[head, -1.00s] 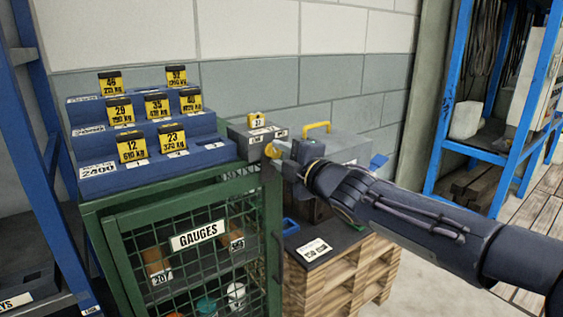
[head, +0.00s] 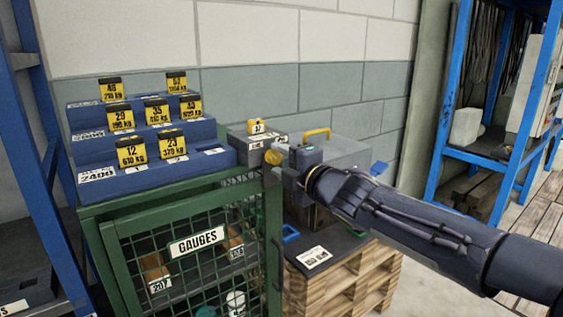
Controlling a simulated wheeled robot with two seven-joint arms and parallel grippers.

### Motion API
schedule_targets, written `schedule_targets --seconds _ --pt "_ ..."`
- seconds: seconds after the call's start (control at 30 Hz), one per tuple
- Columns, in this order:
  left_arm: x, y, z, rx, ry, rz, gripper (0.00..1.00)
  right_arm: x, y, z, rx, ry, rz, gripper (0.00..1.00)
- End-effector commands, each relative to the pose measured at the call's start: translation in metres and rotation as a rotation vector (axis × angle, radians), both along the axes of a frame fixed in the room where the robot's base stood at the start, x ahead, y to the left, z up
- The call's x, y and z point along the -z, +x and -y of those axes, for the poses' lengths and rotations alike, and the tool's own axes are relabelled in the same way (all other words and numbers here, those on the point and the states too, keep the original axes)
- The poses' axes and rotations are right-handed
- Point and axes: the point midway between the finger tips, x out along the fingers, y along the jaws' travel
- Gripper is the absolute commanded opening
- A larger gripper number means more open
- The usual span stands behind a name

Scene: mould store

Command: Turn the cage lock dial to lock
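The green mesh cage (head: 189,216) with a GAUGES sign stands at the left centre. A small yellow knob (head: 273,157), apparently the lock dial, shows near the cage's top right corner, by a grey labelled box (head: 268,136). My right gripper (head: 279,163) comes in from the right with its fingertips at the knob, partly covering it. Whether the fingers are closed on it cannot be made out. The dial's markings and pointer are hidden or too small to read. My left gripper is out of view.
A blue stepped rack (head: 215,158) with several yellow-tagged blocks stands on the cage. Right of it, a grey case (head: 345,152) with a yellow handle stands behind my wrist, above a wooden pallet stack (head: 345,285). Blue shelving (head: 448,95) stands at the right.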

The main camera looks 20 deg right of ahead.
Motion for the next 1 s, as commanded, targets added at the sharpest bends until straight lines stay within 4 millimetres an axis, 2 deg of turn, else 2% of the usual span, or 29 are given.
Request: schedule_targets --seconds 0.37,0.8,1.0 --pt "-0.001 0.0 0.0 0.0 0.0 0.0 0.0 -0.001 -0.004 0.001 0.0 0.003 0.0 0.5" --pt "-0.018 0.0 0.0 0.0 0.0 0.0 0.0 -0.002 -0.065 0.024 0.001 0.001 0.001 0.5" --pt "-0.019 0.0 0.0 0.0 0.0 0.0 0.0 0.0 -0.074 0.027 0.0 0.002 -0.001 0.5"
